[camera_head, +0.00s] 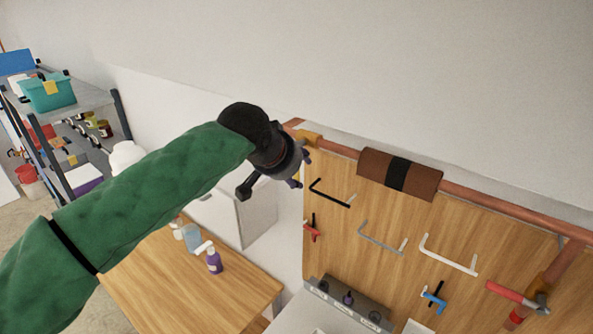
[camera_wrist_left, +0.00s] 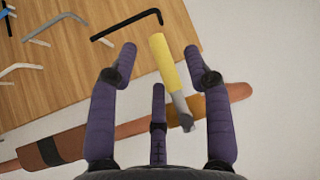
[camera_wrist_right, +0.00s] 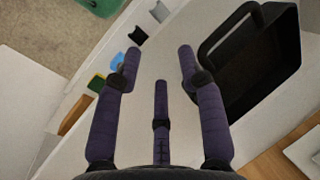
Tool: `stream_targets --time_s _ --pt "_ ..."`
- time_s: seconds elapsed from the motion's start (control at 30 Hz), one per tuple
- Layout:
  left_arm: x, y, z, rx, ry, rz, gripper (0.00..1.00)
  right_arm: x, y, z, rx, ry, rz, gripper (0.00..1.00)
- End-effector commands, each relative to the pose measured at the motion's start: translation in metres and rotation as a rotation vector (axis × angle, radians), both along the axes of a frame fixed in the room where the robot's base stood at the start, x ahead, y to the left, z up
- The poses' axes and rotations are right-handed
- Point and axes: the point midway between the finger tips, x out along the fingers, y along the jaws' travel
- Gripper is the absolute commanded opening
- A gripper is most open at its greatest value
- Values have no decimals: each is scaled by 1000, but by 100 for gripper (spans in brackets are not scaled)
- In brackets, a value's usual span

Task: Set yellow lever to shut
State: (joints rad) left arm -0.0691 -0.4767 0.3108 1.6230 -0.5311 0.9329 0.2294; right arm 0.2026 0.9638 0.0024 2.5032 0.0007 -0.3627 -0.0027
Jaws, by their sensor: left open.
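The yellow lever (camera_wrist_left: 163,62) shows in the left wrist view as a yellow grip on a grey metal stem, which meets the copper pipe (camera_wrist_left: 120,130). My left gripper (camera_wrist_left: 160,51) is open, with one finger on each side of the lever's grip. Gaps show on both sides, and I see no contact. In the head view my left gripper (camera_head: 299,170) is at the left end of the pipe (camera_head: 480,212), and it hides most of the lever. My right gripper (camera_wrist_right: 160,53) is open and empty.
A wooden board (camera_head: 375,215) below the pipe carries several bent bars and small tools. A brown wrap (camera_head: 400,174) covers part of the pipe. A red-handled lever (camera_head: 510,290) is at the right. A black container (camera_wrist_right: 260,65) is beside my right gripper.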

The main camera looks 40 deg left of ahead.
Motion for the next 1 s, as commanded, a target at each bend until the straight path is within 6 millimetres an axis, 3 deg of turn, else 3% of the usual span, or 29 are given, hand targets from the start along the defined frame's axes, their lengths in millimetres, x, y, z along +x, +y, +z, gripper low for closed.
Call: stream_targets --time_s 0.37,1.0 --pt "-37 -6 38 0 -3 -1 50 0 0 0 0 0 0 40" --pt "-41 -7 41 0 0 0 50 0 0 0 0 0 0 40"
